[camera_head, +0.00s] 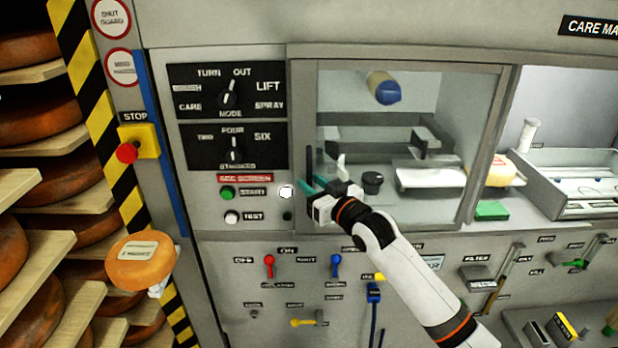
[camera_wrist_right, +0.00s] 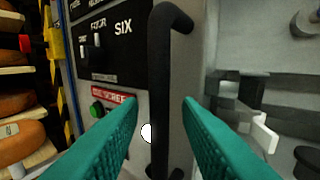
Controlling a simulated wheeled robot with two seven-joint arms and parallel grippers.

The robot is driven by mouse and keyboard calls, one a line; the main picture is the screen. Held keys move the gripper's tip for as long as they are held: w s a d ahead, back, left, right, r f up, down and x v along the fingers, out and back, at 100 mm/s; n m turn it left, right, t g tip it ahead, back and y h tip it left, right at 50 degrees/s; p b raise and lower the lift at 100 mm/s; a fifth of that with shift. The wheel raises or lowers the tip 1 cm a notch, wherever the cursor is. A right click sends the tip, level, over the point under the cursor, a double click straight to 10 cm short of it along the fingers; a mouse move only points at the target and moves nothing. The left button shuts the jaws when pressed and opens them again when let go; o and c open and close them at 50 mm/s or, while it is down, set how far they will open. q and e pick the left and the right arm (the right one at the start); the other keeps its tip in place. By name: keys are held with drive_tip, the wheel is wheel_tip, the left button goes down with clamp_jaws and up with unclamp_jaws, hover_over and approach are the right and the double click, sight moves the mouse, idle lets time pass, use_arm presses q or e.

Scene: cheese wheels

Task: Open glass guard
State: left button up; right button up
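The glass guard is a grey-framed clear pane (camera_head: 462,110) on the machine front. It appears shut over the chamber. Its black vertical bar handle (camera_wrist_right: 161,90) is at the guard's left edge, and it also shows in the head view (camera_head: 310,163). My right gripper (camera_head: 313,184) is at the handle's lower part. In the right wrist view its two teal fingers (camera_wrist_right: 160,108) are spread, one on each side of the handle, with gaps showing. My left gripper is not in view.
Left of the guard are a dial panel (camera_head: 225,118), a green start button (camera_head: 227,193) and a red stop button (camera_head: 127,152). An orange cheese wheel (camera_head: 140,262) is at the lower left. Levers and switches line the panel below. Cheese shelves stand at the far left.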

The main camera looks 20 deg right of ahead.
drive_tip(key=shift+x, duration=0.85)
drive_tip(key=shift+c, duration=0.3)
clamp_jaws()
